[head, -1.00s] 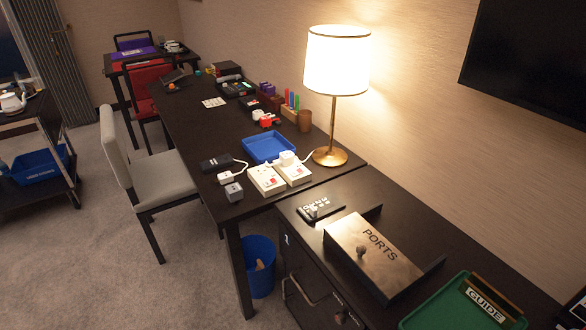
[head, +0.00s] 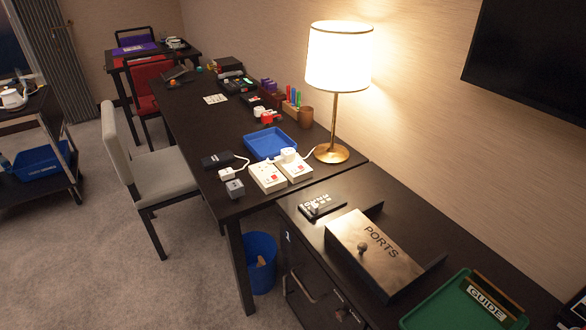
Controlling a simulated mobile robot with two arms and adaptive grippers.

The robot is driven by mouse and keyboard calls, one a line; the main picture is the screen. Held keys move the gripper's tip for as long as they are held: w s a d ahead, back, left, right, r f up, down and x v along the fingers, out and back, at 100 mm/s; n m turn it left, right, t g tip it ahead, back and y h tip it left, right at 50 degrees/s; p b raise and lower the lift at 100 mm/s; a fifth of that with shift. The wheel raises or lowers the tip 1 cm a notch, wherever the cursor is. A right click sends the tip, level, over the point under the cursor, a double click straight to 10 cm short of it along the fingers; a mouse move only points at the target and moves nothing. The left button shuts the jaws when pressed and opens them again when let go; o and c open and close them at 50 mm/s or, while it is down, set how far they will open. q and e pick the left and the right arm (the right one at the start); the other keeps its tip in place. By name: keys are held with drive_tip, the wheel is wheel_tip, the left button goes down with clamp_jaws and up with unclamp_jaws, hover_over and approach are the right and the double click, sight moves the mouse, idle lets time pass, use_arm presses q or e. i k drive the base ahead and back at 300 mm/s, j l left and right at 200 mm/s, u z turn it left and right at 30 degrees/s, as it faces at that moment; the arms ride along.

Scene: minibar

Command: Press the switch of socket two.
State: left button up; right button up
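Two white socket units stand side by side on the dark desk, in front of the blue tray. The left socket unit (head: 268,178) has a small red mark on its top. The right socket unit (head: 296,171) also has a red mark, and a white plug (head: 288,154) with a cable sits at its back end. I cannot read which one is numbered two, nor tell the switch positions. Neither of my grippers is in view.
A lit lamp (head: 334,152) stands right behind the sockets. A blue tray (head: 270,143), a grey cube (head: 235,188) and a black box (head: 217,160) are near them. A PORTS box (head: 375,256) and green tray (head: 455,300) lie nearer. A chair (head: 165,177) stands left.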

sight(299, 167)
drive_tip(key=i+j+z, duration=0.1)
drive_tip(key=i+j, duration=0.35)
drive_tip(key=i+j+z, duration=0.1)
drive_tip(key=i+j, duration=0.35)
drive_tip(key=j, duration=0.25)
